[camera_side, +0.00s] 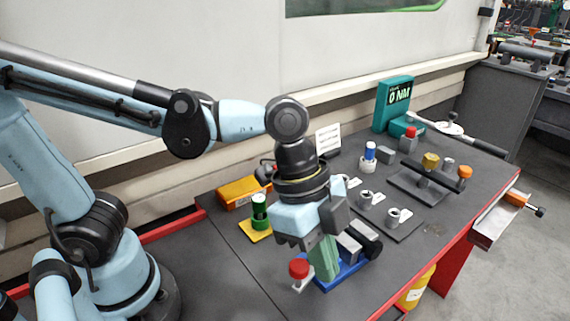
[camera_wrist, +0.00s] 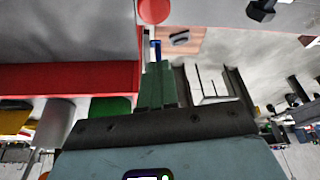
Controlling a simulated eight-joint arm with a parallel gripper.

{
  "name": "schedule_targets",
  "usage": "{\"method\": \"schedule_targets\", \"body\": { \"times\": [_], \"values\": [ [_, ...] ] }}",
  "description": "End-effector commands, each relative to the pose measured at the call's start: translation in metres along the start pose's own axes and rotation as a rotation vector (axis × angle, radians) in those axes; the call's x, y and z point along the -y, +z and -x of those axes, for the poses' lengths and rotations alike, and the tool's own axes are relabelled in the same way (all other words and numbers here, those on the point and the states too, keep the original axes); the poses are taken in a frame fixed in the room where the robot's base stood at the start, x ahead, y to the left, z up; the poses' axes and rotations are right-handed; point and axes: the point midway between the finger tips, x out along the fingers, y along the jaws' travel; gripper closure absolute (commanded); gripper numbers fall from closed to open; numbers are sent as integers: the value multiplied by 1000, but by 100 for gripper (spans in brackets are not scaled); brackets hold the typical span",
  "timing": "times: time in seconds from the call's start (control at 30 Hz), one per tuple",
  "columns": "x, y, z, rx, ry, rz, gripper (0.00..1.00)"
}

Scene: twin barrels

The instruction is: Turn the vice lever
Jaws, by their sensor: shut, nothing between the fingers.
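A small vice with a blue base (camera_side: 350,271) and grey jaw blocks (camera_side: 350,247) stands near the table's front edge in the side view. A black round part (camera_side: 371,244) is at its right end. A red knob on a pale post (camera_side: 299,268) stands just left of it; a red round end (camera_wrist: 153,10) shows at the top of the wrist view. I cannot tell for certain which part is the lever. My gripper (camera_side: 326,264) points down between the red knob and the jaw blocks, its green fingers shut and empty. The fingers (camera_wrist: 157,86) hide part of the vice.
A yellow block (camera_side: 243,190) and a green cylinder on a yellow plate (camera_side: 259,212) are left of my gripper. Plates with metal cylinders (camera_side: 393,217) lie to the right. A teal display (camera_side: 393,103) stands at the back. The table's front left is clear.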

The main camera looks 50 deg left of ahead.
Motion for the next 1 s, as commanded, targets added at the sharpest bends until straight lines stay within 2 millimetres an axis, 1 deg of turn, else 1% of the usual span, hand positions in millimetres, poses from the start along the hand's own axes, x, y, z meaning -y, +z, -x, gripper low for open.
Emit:
{"method": "schedule_targets", "body": {
  "times": [0.3,0.5,0.7,1.0],
  "values": [
    [3,-1,45,-2,0,0,100],
    [4,-1,67,-2,0,0,100],
    [4,-1,76,-2,1,0,100],
    [5,-1,77,-2,0,0,100]
  ]
}}
